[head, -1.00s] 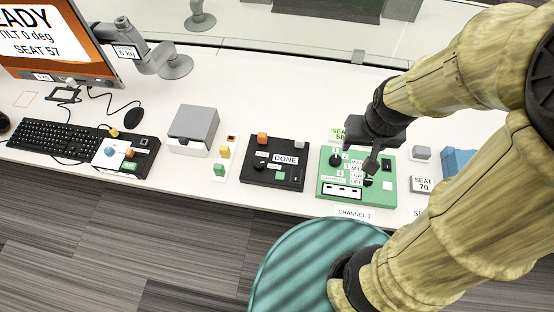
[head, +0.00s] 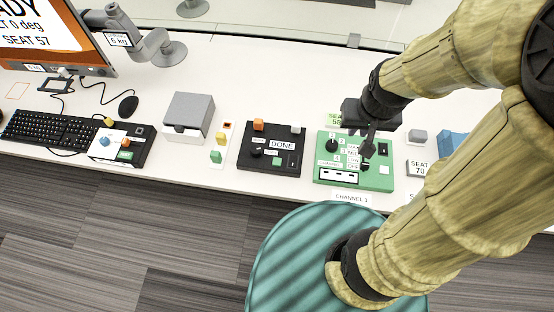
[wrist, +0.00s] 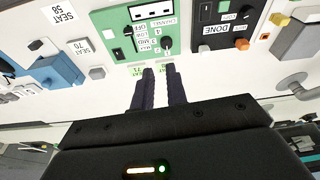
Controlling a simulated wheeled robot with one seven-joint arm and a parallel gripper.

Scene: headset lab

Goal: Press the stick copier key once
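A black panel (head: 247,164) marked DONE carries orange, grey and green keys and a black knob. Right of it is a green panel (head: 322,176) marked CHANNEL with a black knob, a small switch and a white key. My gripper (head: 366,157) hangs over the green panel's right half and hides part of it. In the wrist view my gripper (wrist: 160,70) holds nothing, its two dark fingers close together with a narrow gap. Contact with the panel cannot be seen.
A strip with yellow and green blocks (head: 216,157), a grey box (head: 190,108) and a black-and-white device (head: 135,155) stand left. A blue block (head: 452,143) is right. A teal stool (head: 300,260) stands in front.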

